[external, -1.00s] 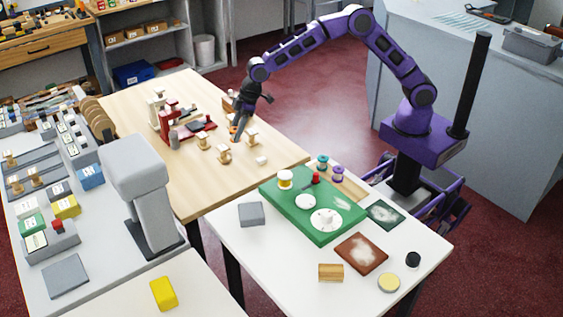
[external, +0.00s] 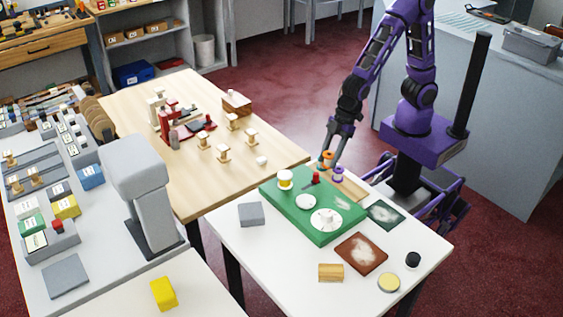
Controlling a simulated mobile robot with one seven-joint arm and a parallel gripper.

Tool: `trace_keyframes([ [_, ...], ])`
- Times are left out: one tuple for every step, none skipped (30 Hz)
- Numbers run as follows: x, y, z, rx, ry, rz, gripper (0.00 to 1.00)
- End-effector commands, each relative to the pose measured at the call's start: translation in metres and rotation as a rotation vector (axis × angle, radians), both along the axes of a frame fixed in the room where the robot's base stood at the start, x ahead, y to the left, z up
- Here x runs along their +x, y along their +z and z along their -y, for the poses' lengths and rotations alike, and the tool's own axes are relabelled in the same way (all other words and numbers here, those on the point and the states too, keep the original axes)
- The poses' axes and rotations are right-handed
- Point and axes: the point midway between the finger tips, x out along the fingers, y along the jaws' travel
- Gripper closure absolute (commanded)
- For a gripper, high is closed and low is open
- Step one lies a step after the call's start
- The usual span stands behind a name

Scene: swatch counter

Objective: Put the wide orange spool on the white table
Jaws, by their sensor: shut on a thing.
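My gripper (external: 333,156) is shut on the orange spool (external: 327,155). It holds the spool at the back corner of the white table (external: 275,275), close by the teal spool and the purple spool (external: 338,174). The orange spool overlaps the teal spool (external: 324,166) in the picture and largely hides it. I cannot tell whether the two touch. The fingers hide part of the orange spool.
A green board (external: 270,199) on the white table carries a yellow spool (external: 285,179), white discs and a red piece. A brown pad (external: 361,253), dark green pad (external: 385,214) and wooden block (external: 330,272) lie nearby. The front left of the white table is bare.

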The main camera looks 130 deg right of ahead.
Motion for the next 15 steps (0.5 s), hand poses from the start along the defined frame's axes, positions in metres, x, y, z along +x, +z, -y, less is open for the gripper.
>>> trace_keyframes([
  [0.0,0.0,0.0,0.0,0.0,0.0,1.0],
  [0.0,0.0,0.0,0.0,0.0,0.0,1.0],
  [0.0,0.0,0.0,0.0,0.0,0.0,1.0],
  [0.0,0.0,0.0,0.0,0.0,0.0,1.0],
  [0.0,0.0,0.0,0.0,0.0,0.0,1.0],
  [0.001,0.0,0.001,0.0,-0.001,0.0,1.0],
  [0.002,0.0,0.001,0.001,-0.004,0.0,1.0],
  [0.004,0.0,0.003,0.0,-0.008,0.0,1.0],
  [0.008,0.0,0.006,0.001,-0.017,0.0,1.0],
  [0.012,0.001,0.01,0.001,-0.027,0.001,1.0],
  [0.018,0.001,0.015,0.001,-0.04,0.0,1.0],
  [0.026,0.002,0.023,0.002,-0.059,0.0,1.0],
  [0.035,0.002,0.031,0.001,-0.076,0.001,1.0],
  [0.043,0.003,0.041,0.0,-0.097,0.001,1.0],
  [0.055,0.003,0.056,0.0,-0.129,0.001,1.0],
])
